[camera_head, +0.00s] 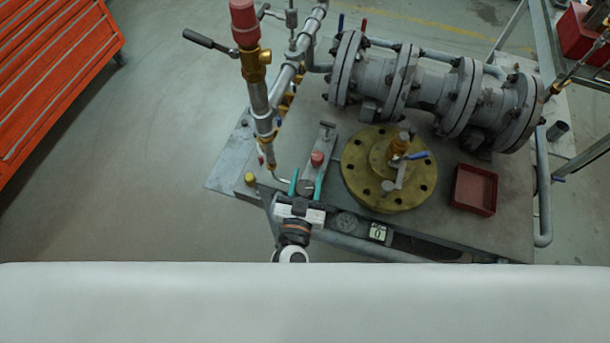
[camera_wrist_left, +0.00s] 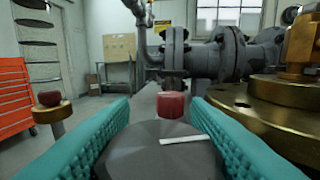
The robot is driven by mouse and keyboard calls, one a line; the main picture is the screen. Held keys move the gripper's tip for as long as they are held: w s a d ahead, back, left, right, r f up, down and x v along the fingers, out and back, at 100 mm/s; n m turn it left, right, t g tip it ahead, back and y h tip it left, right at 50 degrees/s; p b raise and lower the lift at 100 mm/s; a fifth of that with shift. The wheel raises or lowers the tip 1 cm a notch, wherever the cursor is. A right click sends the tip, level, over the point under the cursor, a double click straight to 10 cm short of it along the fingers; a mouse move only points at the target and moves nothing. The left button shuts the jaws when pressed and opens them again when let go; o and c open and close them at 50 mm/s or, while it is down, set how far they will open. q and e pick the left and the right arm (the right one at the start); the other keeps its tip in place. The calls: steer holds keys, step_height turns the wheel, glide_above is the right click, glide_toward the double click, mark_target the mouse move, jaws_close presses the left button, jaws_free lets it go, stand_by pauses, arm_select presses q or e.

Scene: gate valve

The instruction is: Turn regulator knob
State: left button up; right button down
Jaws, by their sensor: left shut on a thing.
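The regulator knob (camera_wrist_left: 160,150) looks like a dark grey round knob with a white line on top. It fills the low middle of the left wrist view, between my teal fingers. My left gripper (camera_head: 307,186) is over the near left part of the workbench, with its fingers on both sides of the knob (camera_head: 307,187); it is shut on it. In the head view the knob is small and partly hidden. A red cap (camera_wrist_left: 171,106) stands just beyond the knob, and it also shows in the head view (camera_head: 317,158). My right gripper is not in view.
A brass flange (camera_head: 362,180) with a blue-handled valve is right of the gripper. A red tray (camera_head: 474,190) lies farther right. A vertical pipe with a red top (camera_head: 243,20) rises at the left. Large flanged valves (camera_head: 435,90) stand behind. Floor at the left is clear.

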arm_select(q)
steer(key=m+h, duration=0.2)
steer(key=h, duration=0.1)
steer(key=shift+g, duration=0.4)
steer(key=m+h, duration=0.1)
steer(key=g+h+b, duration=0.1)
steer(key=shift+s+d+f+m+h, duration=0.1)
steer(key=shift+d+f+m+h, duration=0.1)
steer(key=shift+m+h, duration=0.2)
steer(key=m+g+h+b, duration=0.2)
steer(key=g+b, duration=0.1)
steer(key=b, duration=0.1)
steer(key=m+g+h+b, duration=0.3)
steer(key=b, duration=0.2)
steer(key=m+g+h+b, duration=0.3)
steer(key=g+b, duration=0.1)
steer(key=shift+s+d+f+b, duration=0.1)
steer(key=shift+s+d+b, duration=0.25)
steer(key=shift+s+b, duration=0.05)
steer(key=m+g, duration=0.1)
steer(key=g+b, duration=0.1)
steer(key=shift+s+d+m+g+h+b, duration=0.1)
steer(key=shift+s+m+g+h+b, duration=0.05)
steer(key=shift+m+g+h+b, duration=0.2)
steer(key=shift+s+r+m+g+b, duration=0.1)
steer(key=shift+r+m+g+b, duration=0.2)
steer(key=shift+m+g, duration=0.2)
steer(key=shift+g, duration=0.25)
steer(key=o, duration=1)
